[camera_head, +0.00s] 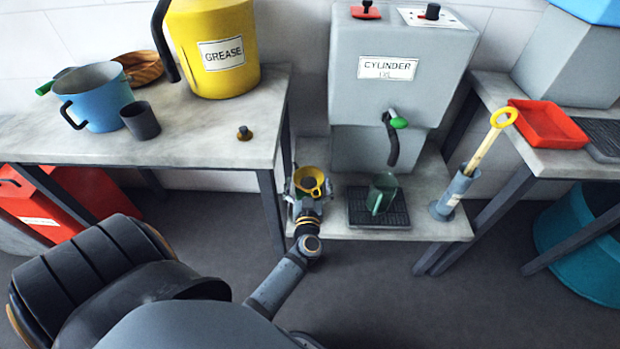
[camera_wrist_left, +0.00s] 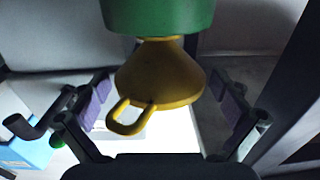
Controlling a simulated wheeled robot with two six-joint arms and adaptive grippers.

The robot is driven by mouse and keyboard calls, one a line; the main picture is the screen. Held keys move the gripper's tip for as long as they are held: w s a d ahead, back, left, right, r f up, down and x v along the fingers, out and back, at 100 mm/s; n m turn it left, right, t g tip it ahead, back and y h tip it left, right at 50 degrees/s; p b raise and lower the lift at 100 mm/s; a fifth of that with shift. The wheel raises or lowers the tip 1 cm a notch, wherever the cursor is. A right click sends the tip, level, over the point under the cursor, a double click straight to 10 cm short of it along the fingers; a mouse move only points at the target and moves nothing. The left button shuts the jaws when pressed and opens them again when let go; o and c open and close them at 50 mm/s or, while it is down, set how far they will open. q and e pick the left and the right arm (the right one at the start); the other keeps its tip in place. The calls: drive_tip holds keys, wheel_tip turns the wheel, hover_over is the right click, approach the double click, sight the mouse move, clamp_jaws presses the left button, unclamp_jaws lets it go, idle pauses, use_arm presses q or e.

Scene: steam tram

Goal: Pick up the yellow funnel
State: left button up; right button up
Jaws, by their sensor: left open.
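The yellow funnel (camera_head: 310,180) is at the left end of the low shelf in the head view, its wide mouth up. In the left wrist view the funnel (camera_wrist_left: 160,78) appears with its wide end and loop handle downward and its narrow end against a green container (camera_wrist_left: 160,15). My left gripper (camera_head: 309,190) is around the funnel, one finger on each side. In the left wrist view the open gripper (camera_wrist_left: 165,103) shows a gap between each purple pad and the funnel. The green container is mostly hidden in the head view. My right gripper is not in view.
A grey holder (camera_head: 452,195) with a yellow-handled tool stands further right. The left table's leg (camera_head: 270,210) is close by.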

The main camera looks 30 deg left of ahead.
use_arm(q)
drive_tip(key=shift+w+r, duration=0.1)
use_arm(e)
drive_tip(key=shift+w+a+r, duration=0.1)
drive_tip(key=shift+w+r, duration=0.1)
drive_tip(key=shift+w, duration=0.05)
use_arm(q)
drive_tip(key=shift+c, duration=0.4)
drive_tip(key=c, duration=0.9)
drive_tip(key=shift+r, duration=0.25)
wheel_tip(320, 180, up, 2)
drive_tip(key=shift+r+p, duration=0.15)
drive_tip(key=shift+p, duration=0.85)
wheel_tip(320, 180, up, 7)
drive_tip(key=p, duration=0.4)
drive_tip(key=shift+r, duration=0.1)
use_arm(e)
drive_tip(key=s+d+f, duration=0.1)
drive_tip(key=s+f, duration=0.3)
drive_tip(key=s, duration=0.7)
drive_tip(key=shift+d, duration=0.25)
